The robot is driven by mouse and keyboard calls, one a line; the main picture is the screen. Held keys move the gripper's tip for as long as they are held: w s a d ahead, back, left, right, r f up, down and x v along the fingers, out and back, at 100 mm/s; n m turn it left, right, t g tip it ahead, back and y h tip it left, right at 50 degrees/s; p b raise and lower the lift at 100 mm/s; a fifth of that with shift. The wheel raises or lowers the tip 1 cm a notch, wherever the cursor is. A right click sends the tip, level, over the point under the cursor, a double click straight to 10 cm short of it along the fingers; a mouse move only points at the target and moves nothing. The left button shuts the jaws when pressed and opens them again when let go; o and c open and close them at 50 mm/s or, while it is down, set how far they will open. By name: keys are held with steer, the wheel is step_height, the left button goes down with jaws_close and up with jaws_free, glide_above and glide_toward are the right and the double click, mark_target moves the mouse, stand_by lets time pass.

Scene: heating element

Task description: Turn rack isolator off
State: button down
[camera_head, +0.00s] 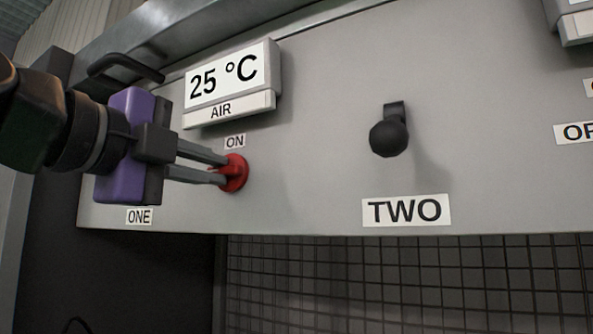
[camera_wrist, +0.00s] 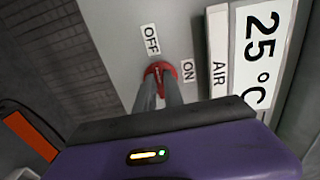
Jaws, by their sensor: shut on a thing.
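The rack isolator is a red rotary knob (camera_head: 236,173) on the grey panel, with an ON label (camera_head: 235,141) just above it. In the wrist view the red knob (camera_wrist: 159,70) sits between the OFF label (camera_wrist: 151,39) and the ON label (camera_wrist: 188,70). My gripper (camera_head: 226,168), with a purple body, reaches in from the left. Its two grey fingers are shut on the knob, and they hide part of its grip. In the head view the OFF label by the knob is not visible.
An AIR display (camera_head: 229,84) reading 25 °C juts out above the knob. A black handle (camera_head: 126,68) is at the upper left. A black knob (camera_head: 389,137) above the TWO label (camera_head: 406,210) is to the right. A dark mesh (camera_head: 400,280) lies below the panel.

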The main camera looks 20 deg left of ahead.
steer(key=shift+a, duration=0.1)
stand_by(0.4)
steer(key=c, duration=1.4)
jaws_free()
steer(key=shift+c, duration=0.2)
steer(key=shift+s, duration=0.1)
steer(key=s+b, duration=0.1)
steer(key=s, duration=0.6)
steer(key=shift+s+a+b, duration=0.3)
steer(key=shift+b, duration=0.1)
steer(key=shift+s, duration=0.1)
